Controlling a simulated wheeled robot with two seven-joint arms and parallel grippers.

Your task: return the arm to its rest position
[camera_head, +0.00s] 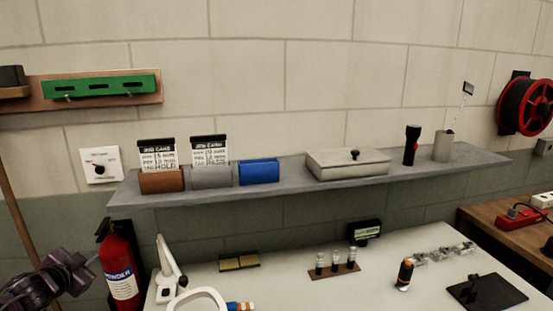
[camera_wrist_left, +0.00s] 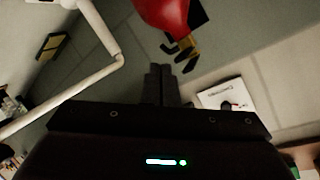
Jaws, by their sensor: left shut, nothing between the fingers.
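My left gripper (camera_head: 88,268) is at the lower left of the head view, just left of the red fire extinguisher (camera_head: 120,262). In the left wrist view its two dark fingers (camera_wrist_left: 160,84) are together, with nothing between them. The extinguisher's red body (camera_wrist_left: 170,18) shows at the top of that view, beyond the fingertips. The white dial plate (camera_wrist_left: 228,98) is right of the fingers there. I see no contact between the gripper and the extinguisher. My right gripper is not in view.
A grey wall shelf (camera_head: 300,185) holds card holders, a lidded box (camera_head: 347,162) and a torch (camera_head: 411,144). Below it, a white table (camera_head: 290,290) carries a white lamp arm (camera_head: 168,265), vials and small parts. A wooden pole (camera_head: 18,215) stands at the left edge.

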